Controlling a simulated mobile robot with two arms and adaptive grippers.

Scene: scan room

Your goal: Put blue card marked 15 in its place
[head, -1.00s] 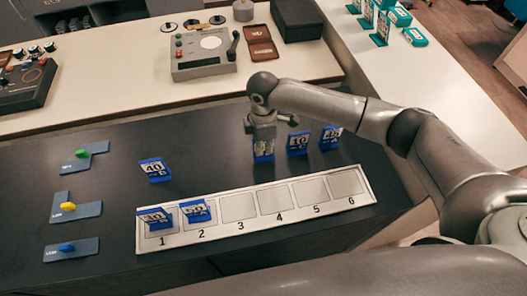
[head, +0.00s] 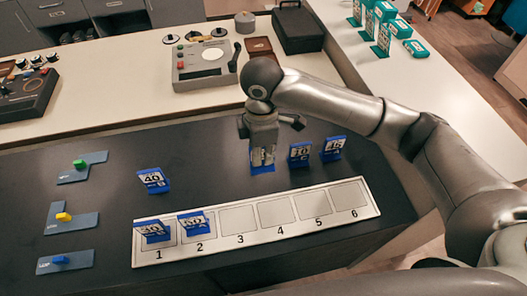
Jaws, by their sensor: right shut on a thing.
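My right gripper (head: 262,152) points down at the back of the dark table and is shut on a blue card (head: 262,169). The fingers cover most of its face, so its number is not readable; I cannot tell whether it touches the table. The white strip (head: 241,240) has slots numbered 1 to 6. One blue card (head: 152,231) stands at slot 1 and another (head: 194,223) at slot 2. Slots 3 to 6 are bare. My left gripper is not in view.
Blue cards (head: 300,154) and (head: 333,148) stand just right of my gripper; another card (head: 153,181), seemingly marked 40, stands at left. Grey plates with green (head: 79,163), yellow (head: 63,217) and blue (head: 60,260) pieces lie at far left. Table between gripper and strip is clear.

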